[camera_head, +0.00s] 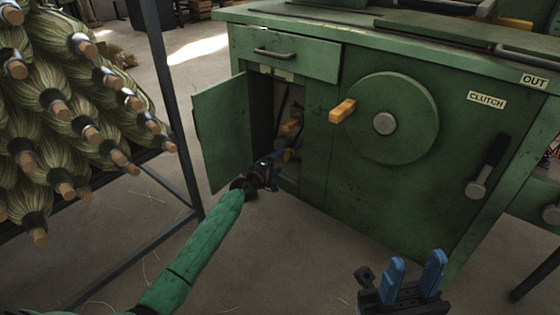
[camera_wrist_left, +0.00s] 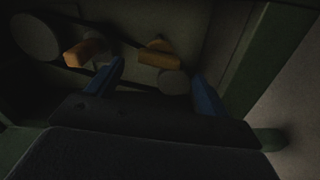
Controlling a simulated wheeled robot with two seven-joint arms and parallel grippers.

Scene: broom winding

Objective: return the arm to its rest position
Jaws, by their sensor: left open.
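My left arm reaches from the bottom of the head view to the open cabinet of a green machine. My left gripper (camera_head: 272,160) is at the cabinet opening, beside the open door (camera_head: 222,130). In the left wrist view my left gripper (camera_wrist_left: 155,85) has its blue fingers apart, with nothing seen between them. Orange handles (camera_wrist_left: 88,52) (camera_wrist_left: 157,52) inside the dark cabinet lie just beyond the fingers. My right gripper (camera_head: 415,275) is at the bottom right of the head view, in front of the machine, its two blue fingers apart and empty.
The green machine (camera_head: 300,150) has a large wheel (camera_head: 390,118) with an orange handle (camera_head: 342,111), and a clutch lever (camera_head: 487,168) at right. A rack of broom bundles (camera_head: 75,130) with a dark metal post (camera_head: 172,100) stands at left. Bare floor (camera_head: 270,260) lies in front.

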